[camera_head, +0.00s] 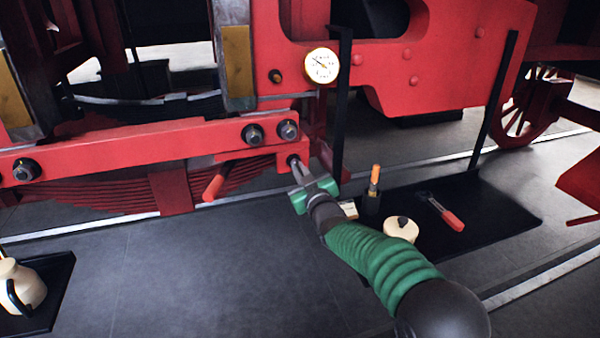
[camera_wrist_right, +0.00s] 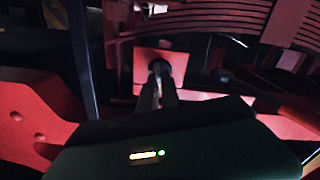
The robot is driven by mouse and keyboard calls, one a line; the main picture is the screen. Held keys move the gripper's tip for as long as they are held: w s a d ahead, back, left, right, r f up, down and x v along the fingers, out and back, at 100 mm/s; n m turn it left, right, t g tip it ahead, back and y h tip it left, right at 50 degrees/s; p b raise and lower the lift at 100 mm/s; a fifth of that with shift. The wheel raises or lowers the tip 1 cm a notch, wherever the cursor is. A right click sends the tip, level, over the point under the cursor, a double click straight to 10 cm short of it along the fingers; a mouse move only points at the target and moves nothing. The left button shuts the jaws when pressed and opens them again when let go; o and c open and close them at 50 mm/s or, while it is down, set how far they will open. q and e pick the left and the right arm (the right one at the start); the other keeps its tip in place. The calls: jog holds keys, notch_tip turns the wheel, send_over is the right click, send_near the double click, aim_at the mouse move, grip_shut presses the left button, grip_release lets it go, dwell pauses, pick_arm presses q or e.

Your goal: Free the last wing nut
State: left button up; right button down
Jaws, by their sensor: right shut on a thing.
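The wing nut (camera_head: 293,160) is a small dark fastener at the end of the lower red bracket, below two large dark bolts. My right gripper (camera_head: 299,168) has reached it from the front right, with its grey fingers shut on it. In the right wrist view the nut (camera_wrist_right: 158,66) shows dark against a red plate, between the tips of my right gripper (camera_wrist_right: 159,82). The fingers hide most of the nut, and its wings cannot be made out. My left gripper is not in view.
A red handle (camera_head: 215,186) sticks out left of the nut. A gauge (camera_head: 321,65) sits above, beside a black upright (camera_head: 340,110). A black mat (camera_head: 510,215) carries a cream pot (camera_head: 401,229), a red-handled tool (camera_head: 444,212) and an orange-topped item (camera_head: 374,180). A cream jug (camera_head: 22,285) stands lower left.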

jog(key=shift+f, duration=0.55)
jog(key=c, duration=1.8)
grip_release()
jog(key=shift+o, duration=1.2)
jog(key=shift+w+r, duration=0.1)
jog(key=shift+w, duration=0.05)
jog(key=shift+r, duration=0.1)
jog(key=shift+r, duration=0.1)
jog(key=b+v, duration=0.1)
jog(key=v, duration=1.6)
jog(key=shift+b, duration=0.3)
jog(key=shift+w+a, duration=0.1)
